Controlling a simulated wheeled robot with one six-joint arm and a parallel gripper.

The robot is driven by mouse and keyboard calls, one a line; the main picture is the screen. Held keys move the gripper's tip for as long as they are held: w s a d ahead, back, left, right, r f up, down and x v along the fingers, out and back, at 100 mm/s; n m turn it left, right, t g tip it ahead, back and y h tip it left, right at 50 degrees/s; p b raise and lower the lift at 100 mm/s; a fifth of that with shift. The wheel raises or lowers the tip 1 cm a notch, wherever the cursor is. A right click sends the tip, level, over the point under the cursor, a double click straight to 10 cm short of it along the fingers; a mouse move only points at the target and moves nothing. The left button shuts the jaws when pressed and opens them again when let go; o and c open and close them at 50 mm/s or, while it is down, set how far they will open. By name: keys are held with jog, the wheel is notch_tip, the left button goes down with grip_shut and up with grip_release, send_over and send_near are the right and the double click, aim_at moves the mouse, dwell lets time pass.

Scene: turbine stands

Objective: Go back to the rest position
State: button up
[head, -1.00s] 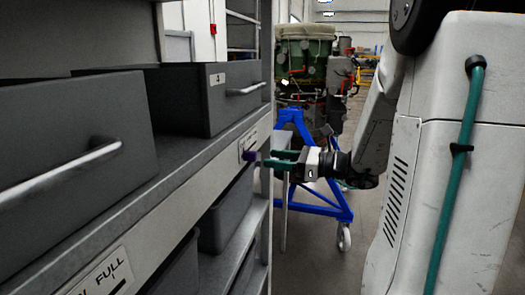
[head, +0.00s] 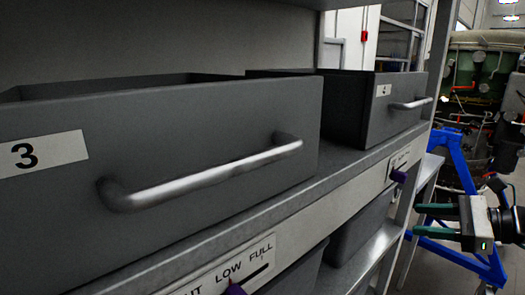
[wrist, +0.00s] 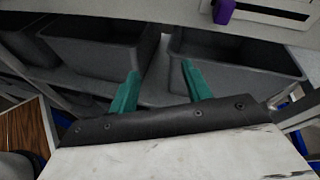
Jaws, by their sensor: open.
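My gripper (head: 437,221) shows at the right edge of the head view, with its green fingers pointing left toward the shelf. In the wrist view its two green fingers (wrist: 160,90) stand apart with nothing between them, so it is open and empty. Beyond the fingers in the wrist view are grey bins (wrist: 240,60) on a lower shelf level. The fingers look apart from the bins. Most of my arm is outside the head view.
A shelf (head: 345,172) carries a grey drawer labelled 3 (head: 225,125) and one labelled 4 (head: 350,105), both with metal handles. Purple sliders (head: 399,176) sit on level labels along its edge. A blue stand (head: 462,165) and a green turbine (head: 478,68) are behind my gripper.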

jog(key=s+a+n+g+h, duration=0.4)
jog(key=s+n, duration=0.4)
jog(key=n, duration=0.3)
jog(key=s+a+r+n+g+h, duration=0.1)
jog(key=s+a+n+g+h, duration=0.3)
jog(key=s+a+n+h, duration=0.3)
jog(key=s+n, duration=0.2)
jog(key=n, duration=0.3)
jog(key=shift+s+r+h, duration=0.15)
jog(key=shift+s+h, duration=0.1)
jog(key=shift+h, duration=0.05)
